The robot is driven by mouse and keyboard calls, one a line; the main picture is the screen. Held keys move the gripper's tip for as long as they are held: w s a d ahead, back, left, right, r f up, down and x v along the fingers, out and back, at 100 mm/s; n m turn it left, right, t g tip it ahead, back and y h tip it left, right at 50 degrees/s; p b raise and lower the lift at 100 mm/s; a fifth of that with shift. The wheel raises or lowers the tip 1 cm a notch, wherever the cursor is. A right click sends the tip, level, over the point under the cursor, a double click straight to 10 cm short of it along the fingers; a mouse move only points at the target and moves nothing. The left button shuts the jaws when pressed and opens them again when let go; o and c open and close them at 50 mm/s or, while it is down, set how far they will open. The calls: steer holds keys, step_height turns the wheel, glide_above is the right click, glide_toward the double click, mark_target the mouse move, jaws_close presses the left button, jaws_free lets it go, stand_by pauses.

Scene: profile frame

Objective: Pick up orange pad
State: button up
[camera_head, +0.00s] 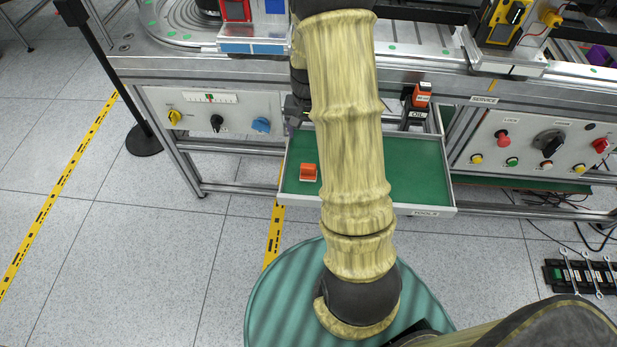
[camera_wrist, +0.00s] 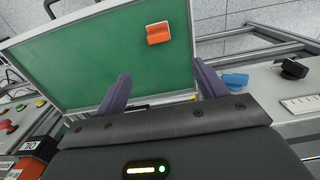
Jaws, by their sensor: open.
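The orange pad (camera_head: 308,171) is a small orange block with a pale edge. It lies on the green floor of the drawer (camera_head: 415,168), toward the drawer's left side in the head view. In the wrist view the orange pad (camera_wrist: 158,33) lies ahead of the fingers, near the drawer's right rim. My gripper (camera_wrist: 160,84) is open and empty, with its two purple fingers apart and the pad beyond them. In the head view my arm covers the middle of the drawer and hides most of the gripper.
An orange and black device (camera_head: 421,95) stands at the drawer's back right. Control panels with knobs (camera_head: 212,112) and buttons (camera_head: 545,140) flank the drawer. A blue knob (camera_wrist: 235,81) sits close to the right finger in the wrist view. The green drawer floor around the pad is clear.

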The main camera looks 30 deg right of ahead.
mark_target(309, 165)
step_height(309, 165, down, 12)
steer(key=shift+b, duration=0.55)
stand_by(0.3)
steer(key=f, duration=0.5)
steer(key=shift+s+a+f, duration=0.1)
steer(key=shift+s+f, duration=0.05)
steer(key=shift+s, duration=0.25)
steer(key=shift+c, duration=0.2)
steer(key=c, duration=1.1)
steer(key=shift+o, duration=0.2)
